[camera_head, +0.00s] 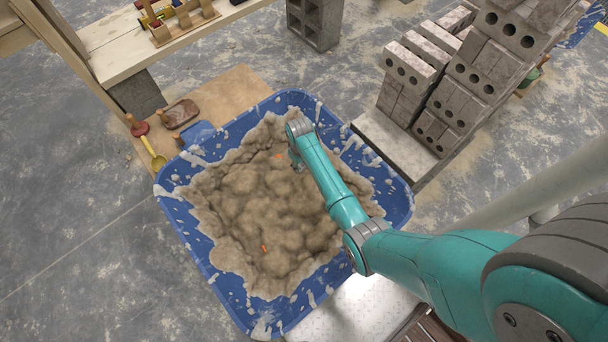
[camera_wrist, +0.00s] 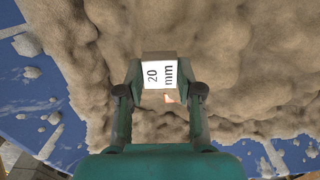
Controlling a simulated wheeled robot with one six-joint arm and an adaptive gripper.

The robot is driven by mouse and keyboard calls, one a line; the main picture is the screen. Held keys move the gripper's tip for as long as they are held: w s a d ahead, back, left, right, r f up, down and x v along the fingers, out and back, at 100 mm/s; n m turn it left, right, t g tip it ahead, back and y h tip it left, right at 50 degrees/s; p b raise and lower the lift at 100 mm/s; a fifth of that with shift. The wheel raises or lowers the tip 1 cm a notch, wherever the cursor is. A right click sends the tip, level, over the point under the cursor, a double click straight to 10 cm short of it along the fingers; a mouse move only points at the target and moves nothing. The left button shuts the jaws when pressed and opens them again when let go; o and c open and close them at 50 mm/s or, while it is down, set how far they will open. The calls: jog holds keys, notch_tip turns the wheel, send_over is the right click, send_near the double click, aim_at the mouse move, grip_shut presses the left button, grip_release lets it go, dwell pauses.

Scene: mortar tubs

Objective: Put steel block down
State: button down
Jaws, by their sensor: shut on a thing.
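In the wrist view, my gripper (camera_wrist: 160,88) is shut on the steel block (camera_wrist: 160,58), a small grey block whose white face reads "20 mm". Mortar fills the view behind and around the block. I cannot tell whether the block touches the mortar. In the head view, my teal arm reaches over the blue tub (camera_head: 205,258) of lumpy brown mortar (camera_head: 265,205). The fingers and the block are hidden behind the wrist there. A small orange thing (camera_wrist: 168,99) shows between the fingers, over the mortar.
Another orange mark (camera_head: 264,248) shows in the mortar. A brick stack (camera_head: 440,85) on a pale slab stands right of the tub. A wooden bench (camera_head: 125,50) and a plywood board (camera_head: 225,95) with hand tools lie at the upper left. Floor at the left is clear.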

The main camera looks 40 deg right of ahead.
jog(key=d, duration=0.2)
send_over(305, 176)
notch_tip(305, 176, down, 5)
jog(key=shift+w+f, duration=0.1)
jog(key=shift+f, duration=0.05)
jog(key=shift+a+f, duration=0.1)
jog(key=shift+f, duration=2.05)
jog(key=c, duration=0.7)
grip_release()
jog(key=shift+f, duration=0.1)
jog(key=shift+c, duration=0.2)
